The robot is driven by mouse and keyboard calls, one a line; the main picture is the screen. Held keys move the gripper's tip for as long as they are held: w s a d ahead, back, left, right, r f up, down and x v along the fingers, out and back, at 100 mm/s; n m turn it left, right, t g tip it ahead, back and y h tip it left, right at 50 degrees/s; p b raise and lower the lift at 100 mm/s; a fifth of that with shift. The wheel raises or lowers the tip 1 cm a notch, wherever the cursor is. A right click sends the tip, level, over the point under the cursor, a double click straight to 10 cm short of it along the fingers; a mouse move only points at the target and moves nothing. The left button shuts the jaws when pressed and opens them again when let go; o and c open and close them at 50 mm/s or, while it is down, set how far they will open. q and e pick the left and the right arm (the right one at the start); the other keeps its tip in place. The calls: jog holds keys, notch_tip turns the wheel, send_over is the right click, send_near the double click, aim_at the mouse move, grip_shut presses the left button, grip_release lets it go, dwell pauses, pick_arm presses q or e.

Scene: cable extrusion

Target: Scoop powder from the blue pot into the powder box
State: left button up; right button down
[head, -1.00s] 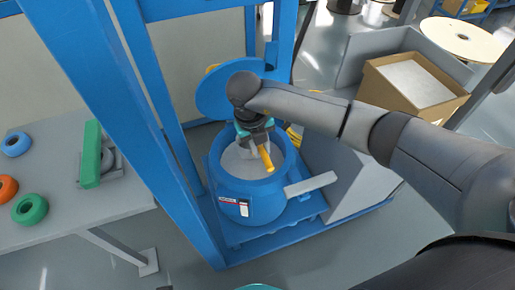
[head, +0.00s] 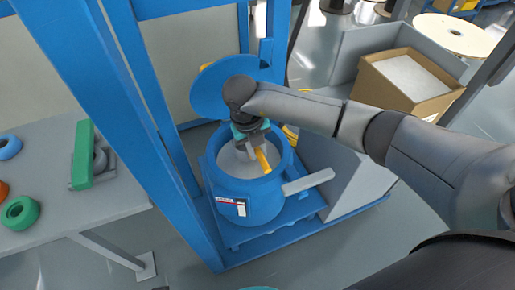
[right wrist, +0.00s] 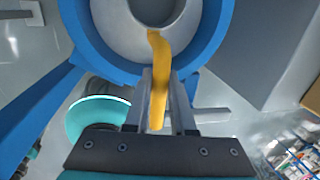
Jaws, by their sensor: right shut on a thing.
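The blue pot (head: 247,207) stands on the blue platform inside the blue frame, with pale powder (head: 230,160) inside and its round blue lid (head: 228,88) raised behind it. My right gripper (head: 250,143) is over the pot's mouth, shut on the yellow handle of a scoop (head: 263,160). In the right wrist view, the handle (right wrist: 158,85) runs from between the fingers to a grey round bowl (right wrist: 155,10) within the pot; whether it holds powder I cannot tell. The powder box (head: 408,88), an open cardboard box with white content, is at the right. My left gripper is not in view.
A blue frame post (head: 100,110) stands left of the pot. A grey table (head: 90,205) at left holds coloured rings and a green piece (head: 82,155). A grey slanted panel (head: 345,180) lies right of the pot. A spool (head: 453,37) stands behind the box.

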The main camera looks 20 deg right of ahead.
jog(key=shift+f, duration=0.35)
dwell(0.3)
jog(key=shift+f+b, duration=0.4)
jog(key=shift+b, duration=0.05)
dwell(0.3)
jog(key=shift+f+b, duration=0.4)
jog(key=shift+f, duration=0.3)
jog(key=shift+f+b, duration=0.4)
jog(key=shift+f, duration=0.2)
dwell(0.4)
